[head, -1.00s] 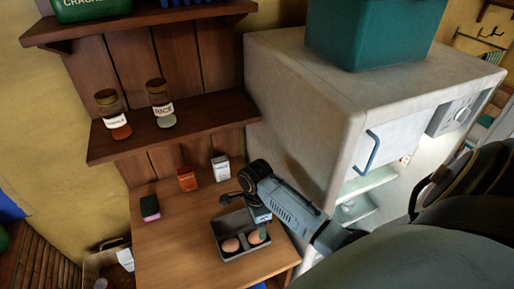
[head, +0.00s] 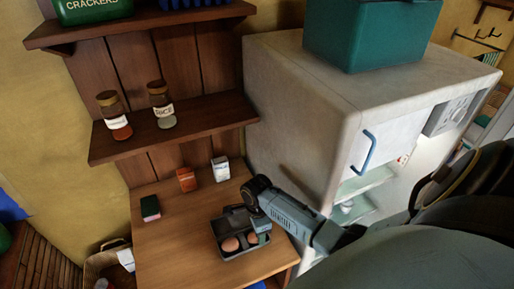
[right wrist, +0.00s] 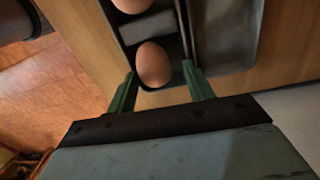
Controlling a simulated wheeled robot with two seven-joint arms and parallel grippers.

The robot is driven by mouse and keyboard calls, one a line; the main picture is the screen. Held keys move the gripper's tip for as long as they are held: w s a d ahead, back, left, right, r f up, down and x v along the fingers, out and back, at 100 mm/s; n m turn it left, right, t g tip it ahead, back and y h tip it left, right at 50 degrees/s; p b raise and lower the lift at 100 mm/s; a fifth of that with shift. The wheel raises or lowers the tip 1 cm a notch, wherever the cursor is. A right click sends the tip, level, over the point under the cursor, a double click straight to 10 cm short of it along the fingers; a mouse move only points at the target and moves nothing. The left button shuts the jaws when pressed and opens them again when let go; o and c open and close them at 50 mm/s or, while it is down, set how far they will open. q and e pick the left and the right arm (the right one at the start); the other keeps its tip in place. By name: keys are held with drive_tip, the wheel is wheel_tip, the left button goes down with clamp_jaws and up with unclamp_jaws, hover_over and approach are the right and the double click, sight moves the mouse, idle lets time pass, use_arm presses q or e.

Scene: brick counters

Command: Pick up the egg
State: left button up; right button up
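Two brown eggs sit in a dark grey open egg tray (head: 234,255) on the wooden counter. In the head view one egg (head: 230,244) is on the left and the other egg (head: 252,239) is beside my right gripper (head: 262,238). In the right wrist view the nearer egg (right wrist: 153,64) lies between the two green fingers of my right gripper (right wrist: 158,68). The fingers are apart, with visible gaps to the egg. The other egg (right wrist: 132,4) is cut off by the top edge. My left gripper is not in view.
A sponge (head: 150,208), an orange box (head: 187,179) and a white box (head: 221,168) stand farther back on the counter (head: 170,250). A shelf (head: 180,128) with two jars is above. A white fridge (head: 310,110) stands close on the right.

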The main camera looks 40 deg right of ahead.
drive_tip(key=shift+s+a+f+g, duration=0.15)
drive_tip(key=shift+s+a+f, duration=0.05)
drive_tip(key=shift+s+f, duration=0.2)
drive_tip(key=shift+s+a+f+g, duration=0.2)
drive_tip(key=shift+s+f, duration=0.1)
drive_tip(key=shift+f, duration=0.2)
drive_tip(key=c, duration=0.3)
drive_tip(key=r, duration=1)
drive_tip(key=shift+w+d+r, duration=0.25)
drive_tip(key=shift+w+d, duration=0.05)
drive_tip(key=shift+w, duration=0.1)
